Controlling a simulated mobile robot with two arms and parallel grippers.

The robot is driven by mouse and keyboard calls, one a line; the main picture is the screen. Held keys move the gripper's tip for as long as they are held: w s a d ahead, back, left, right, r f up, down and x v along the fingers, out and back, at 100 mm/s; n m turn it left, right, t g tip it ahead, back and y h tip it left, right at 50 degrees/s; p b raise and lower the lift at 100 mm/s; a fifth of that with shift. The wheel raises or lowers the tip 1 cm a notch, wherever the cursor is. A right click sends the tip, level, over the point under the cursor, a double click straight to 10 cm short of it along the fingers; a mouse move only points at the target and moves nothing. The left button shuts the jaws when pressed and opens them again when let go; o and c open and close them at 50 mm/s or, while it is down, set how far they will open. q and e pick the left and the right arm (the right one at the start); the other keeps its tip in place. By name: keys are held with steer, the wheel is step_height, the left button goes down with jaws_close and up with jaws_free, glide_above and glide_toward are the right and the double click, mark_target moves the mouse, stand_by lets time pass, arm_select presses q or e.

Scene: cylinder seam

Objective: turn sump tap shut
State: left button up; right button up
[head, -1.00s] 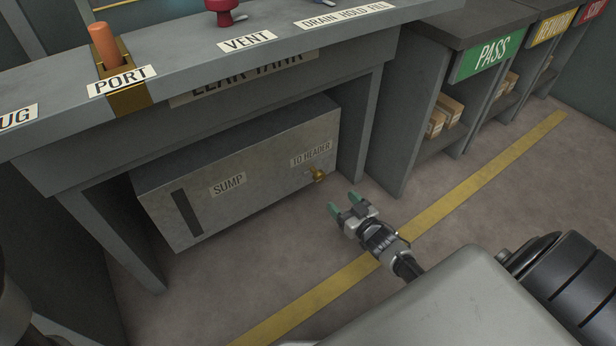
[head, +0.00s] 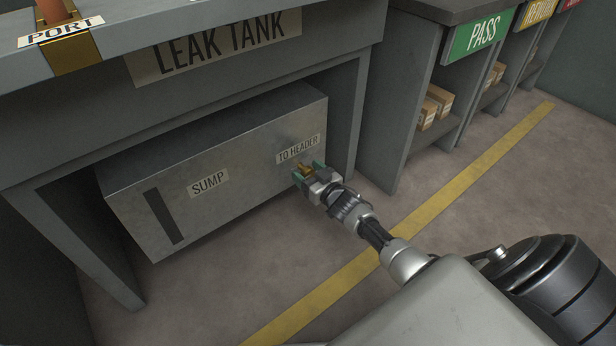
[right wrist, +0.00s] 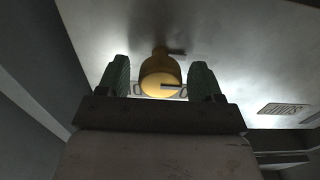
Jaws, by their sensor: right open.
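The sump (head: 230,185) is a grey metal box under the leak tank bench, with SUMP and TO HEADER labels on its front. The brass sump tap (head: 306,169) sticks out below the TO HEADER label and is partly hidden by my right gripper. My right gripper (head: 308,175) is open, with its green fingers on either side of the tap. In the right wrist view the tap (right wrist: 160,78) lies between the two fingers (right wrist: 159,85), with a visible gap to each. My left gripper is not in view.
The bench leg (head: 360,120) stands just right of the sump. Shelves with a green PASS sign (head: 478,38) and boxes (head: 434,106) are further right. A yellow floor line (head: 440,200) crosses the open floor.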

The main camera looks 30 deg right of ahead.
steer(key=shift+w, duration=0.1)
steer(key=c, duration=0.9)
